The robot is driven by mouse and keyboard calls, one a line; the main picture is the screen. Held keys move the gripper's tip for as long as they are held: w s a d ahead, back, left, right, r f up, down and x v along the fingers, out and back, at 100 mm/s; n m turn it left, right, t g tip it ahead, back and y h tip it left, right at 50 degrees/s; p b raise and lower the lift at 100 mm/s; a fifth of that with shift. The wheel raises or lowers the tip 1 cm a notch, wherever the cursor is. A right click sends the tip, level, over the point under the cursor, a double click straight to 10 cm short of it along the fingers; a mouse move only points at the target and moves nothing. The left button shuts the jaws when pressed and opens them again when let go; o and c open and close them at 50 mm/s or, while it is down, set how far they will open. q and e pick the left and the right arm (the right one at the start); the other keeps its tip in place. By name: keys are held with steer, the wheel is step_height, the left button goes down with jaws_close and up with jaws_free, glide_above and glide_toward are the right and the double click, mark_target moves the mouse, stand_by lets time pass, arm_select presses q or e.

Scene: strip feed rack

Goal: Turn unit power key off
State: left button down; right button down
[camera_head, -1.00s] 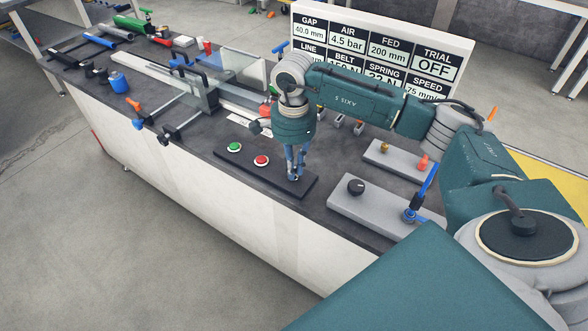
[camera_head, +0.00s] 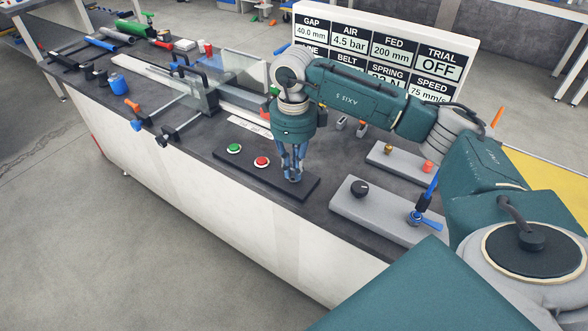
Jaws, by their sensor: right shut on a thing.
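The unit power key is at the right end of a black control strip (camera_head: 308,189), where my fingers hide most of it. My right gripper (camera_head: 293,179) points straight down there and is shut on the key. I cannot make out which way the key is turned. A green button (camera_head: 234,148) and a red button (camera_head: 262,161) sit on the same strip, to the left of my fingers. My left gripper is not in view.
A grey box with a black knob (camera_head: 360,188) and a blue lever (camera_head: 425,204) stands right of the strip. A display board (camera_head: 440,66) stands behind; its trial field reads OFF. A guarded feed track (camera_head: 150,75) runs to the back left.

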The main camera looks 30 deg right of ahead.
mark_target(293, 170)
steer(key=shift+w+r+m, duration=0.1)
steer(key=shift+m, duration=1.4)
steer(key=c, duration=1.8)
jaws_free()
steer(key=shift+o, duration=0.2)
step_height(293, 170, up, 12)
